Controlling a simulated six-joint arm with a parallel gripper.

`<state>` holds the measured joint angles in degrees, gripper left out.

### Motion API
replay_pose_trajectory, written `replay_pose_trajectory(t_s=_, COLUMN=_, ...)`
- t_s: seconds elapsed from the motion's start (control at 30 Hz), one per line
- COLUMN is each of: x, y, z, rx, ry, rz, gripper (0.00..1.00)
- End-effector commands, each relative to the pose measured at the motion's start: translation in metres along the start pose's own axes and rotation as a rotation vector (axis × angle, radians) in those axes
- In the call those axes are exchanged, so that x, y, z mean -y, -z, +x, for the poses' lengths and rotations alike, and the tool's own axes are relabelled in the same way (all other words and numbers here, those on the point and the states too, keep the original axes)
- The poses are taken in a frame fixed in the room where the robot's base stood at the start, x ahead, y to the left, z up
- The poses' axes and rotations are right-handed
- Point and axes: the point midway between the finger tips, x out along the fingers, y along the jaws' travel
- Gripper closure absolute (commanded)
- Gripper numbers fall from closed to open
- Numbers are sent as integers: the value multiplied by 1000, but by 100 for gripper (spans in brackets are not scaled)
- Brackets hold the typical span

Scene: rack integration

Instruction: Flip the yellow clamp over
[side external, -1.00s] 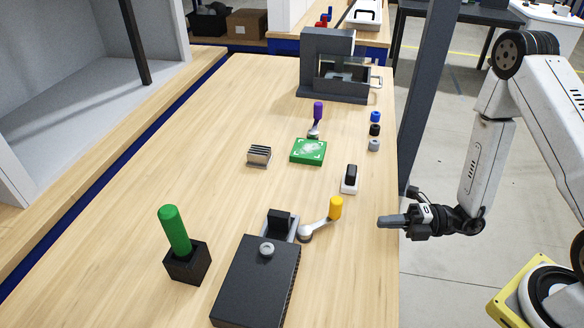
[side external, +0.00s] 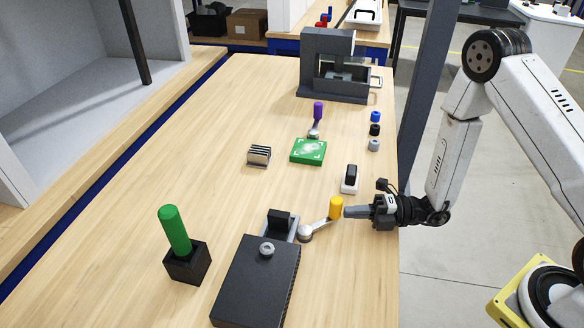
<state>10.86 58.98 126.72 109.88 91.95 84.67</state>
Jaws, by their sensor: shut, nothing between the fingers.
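The yellow clamp has an upright yellow handle (side external: 336,208) on a silver lever arm (side external: 318,226). The lever's round pivot end sits by a grey fixture (side external: 281,224) at the corner of a dark box. My gripper (side external: 350,212) is shut and empty, pointing left. Its fingertips are right beside the right side of the yellow handle; I cannot tell whether they touch it.
A dark box (side external: 255,285) with a grey ring stands left of the clamp. A green cylinder in a black holder (side external: 187,265) is further left. A black and white switch (side external: 350,178), a green board (side external: 308,151) and a purple-handled clamp (side external: 317,112) lie behind.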

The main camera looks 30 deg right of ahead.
Motion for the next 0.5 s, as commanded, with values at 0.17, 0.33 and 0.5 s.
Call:
replay_pose_trajectory(t_s=0.17, x=0, y=0, z=0, rx=0, ry=0, rz=0, gripper=100)
replay_pose_trajectory(t_s=0.33, x=0, y=-1, z=0, rx=-9, ry=-1, rz=-1, gripper=100)
replay_pose_trajectory(t_s=0.5, x=0, y=-8, z=2, rx=-64, ry=-5, rz=-2, gripper=100)
